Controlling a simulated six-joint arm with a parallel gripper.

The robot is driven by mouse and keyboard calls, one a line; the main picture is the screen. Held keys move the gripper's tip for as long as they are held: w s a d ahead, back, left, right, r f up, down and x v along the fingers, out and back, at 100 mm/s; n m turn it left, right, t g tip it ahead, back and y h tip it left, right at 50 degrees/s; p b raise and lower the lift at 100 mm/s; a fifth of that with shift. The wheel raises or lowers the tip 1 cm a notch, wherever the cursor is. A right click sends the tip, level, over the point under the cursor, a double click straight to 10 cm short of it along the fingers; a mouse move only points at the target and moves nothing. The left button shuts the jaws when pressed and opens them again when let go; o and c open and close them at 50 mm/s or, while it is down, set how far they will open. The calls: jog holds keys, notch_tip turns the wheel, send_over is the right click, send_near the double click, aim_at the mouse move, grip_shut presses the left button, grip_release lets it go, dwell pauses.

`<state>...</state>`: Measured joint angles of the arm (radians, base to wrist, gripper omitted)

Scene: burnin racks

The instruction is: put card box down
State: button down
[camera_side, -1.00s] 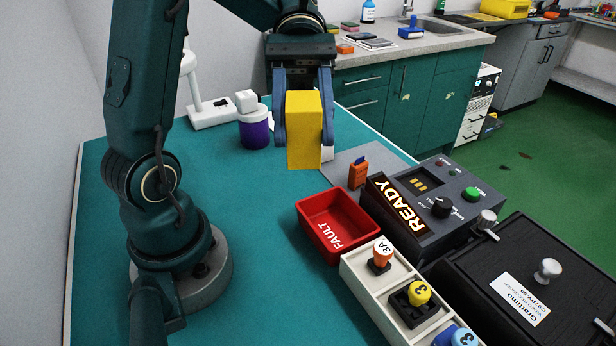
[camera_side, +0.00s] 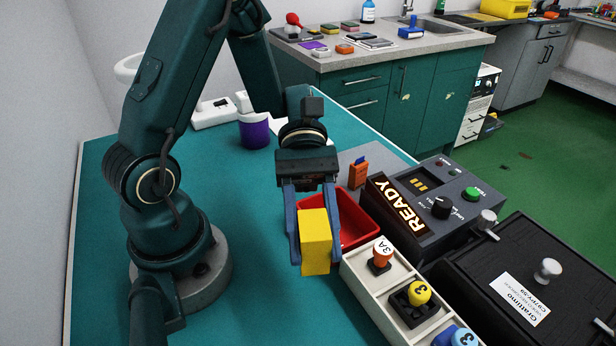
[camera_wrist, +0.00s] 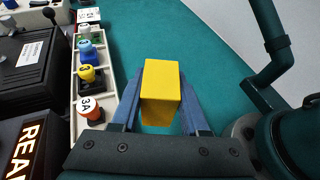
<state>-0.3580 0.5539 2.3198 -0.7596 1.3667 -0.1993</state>
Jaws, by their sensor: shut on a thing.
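The card box is a plain yellow block (camera_side: 315,242). My gripper (camera_side: 315,258) is shut on it, with one blue finger on each side. In the side view the box hangs upright in front of the red FAULT bin (camera_side: 358,222) and partly hides it. In the wrist view the yellow box (camera_wrist: 161,88) sits between my fingers (camera_wrist: 160,108) with teal table around it. I cannot tell for sure whether its underside touches the table.
A white rack (camera_side: 362,277) with several coloured knobbed pieces stands just right of the box. Behind it are the READY tester (camera_side: 436,205) and a black case (camera_side: 520,265). A purple-and-white cup (camera_side: 254,130) stands at the back. The teal table (camera_side: 265,300) is clear to the left and front.

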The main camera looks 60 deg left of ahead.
jog(key=x, duration=0.3)
jog(key=f+x, duration=0.1)
jog(key=x, duration=0.3)
jog(key=shift+f, duration=2.15)
jog(key=shift+c, duration=2)
grip_release()
jog(key=shift+f, duration=0.1)
